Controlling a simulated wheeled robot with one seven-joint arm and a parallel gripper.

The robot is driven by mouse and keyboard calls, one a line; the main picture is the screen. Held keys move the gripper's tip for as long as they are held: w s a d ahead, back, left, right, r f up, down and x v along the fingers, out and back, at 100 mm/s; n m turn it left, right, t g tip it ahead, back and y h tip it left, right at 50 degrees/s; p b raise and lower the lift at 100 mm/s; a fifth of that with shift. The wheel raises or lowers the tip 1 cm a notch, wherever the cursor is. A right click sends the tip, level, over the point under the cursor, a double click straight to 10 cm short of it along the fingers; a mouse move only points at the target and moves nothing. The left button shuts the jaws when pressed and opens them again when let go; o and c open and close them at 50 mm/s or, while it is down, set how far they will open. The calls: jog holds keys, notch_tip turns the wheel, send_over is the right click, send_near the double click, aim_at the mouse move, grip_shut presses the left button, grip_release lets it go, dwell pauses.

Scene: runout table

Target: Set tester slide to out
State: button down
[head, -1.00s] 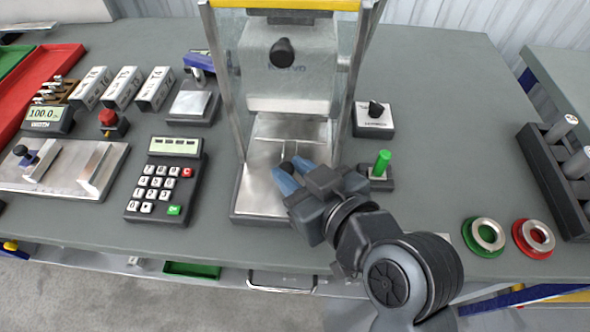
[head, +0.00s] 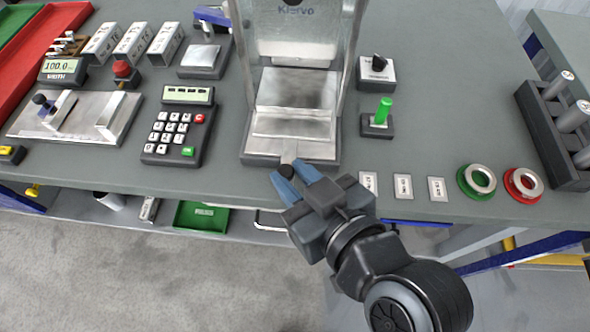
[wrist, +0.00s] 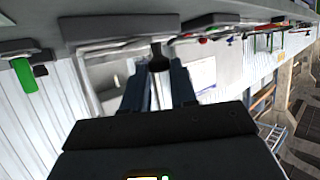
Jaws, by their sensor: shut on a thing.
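The tester (head: 300,35) stands in the middle of the bench in the head view, its upper part cut off by the frame. Its metal slide plate (head: 293,124) lies on the dark base, and a short bar (head: 288,158) runs from it to a dark knob (head: 286,171) at the base's front edge. My gripper (head: 297,174) is shut on this knob with its blue fingers, in front of the tester. In the wrist view the dark knob (wrist: 158,62) shows between the two fingertips.
A keypad (head: 178,125) stands left of the tester. A green lever (head: 383,112) and a dial box (head: 376,73) stand to its right. Green (head: 466,186) and red rings lie farther right. The floor in front of the bench is clear.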

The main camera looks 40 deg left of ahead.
jog(key=c, duration=0.9)
grip_release()
jog(key=shift+s, duration=0.15)
jog(key=shift+d, duration=0.15)
jog(key=b+v, duration=0.1)
jog(key=v, duration=0.6)
jog(key=shift+s+d+r, duration=0.15)
jog(key=shift+d+r, duration=0.05)
jog(key=shift+d, duration=0.05)
jog(key=shift+d, duration=0.1)
jog(key=s+d+f+m+t+h, duration=0.1)
jog(key=d+f+m+t+h, duration=0.3)
jog(key=d, duration=0.5)
jog(key=s+d+f+m+t+h, duration=0.1)
jog(key=d+f+m+t+h, duration=0.3)
jog(key=d, duration=0.5)
jog(key=s+d+r+m+t+h, duration=0.1)
jog(key=s+d+r+m+h, duration=0.1)
jog(key=s+d, duration=0.3)
jog(key=s+d+r+m+t+h, duration=0.1)
jog(key=s+d+m, duration=0.3)
jog(key=s, duration=0.4)
jog(key=shift+s+d+r+h, duration=0.25)
jog(key=shift+d+r+h, duration=0.25)
jog(key=shift+h, duration=0.4)
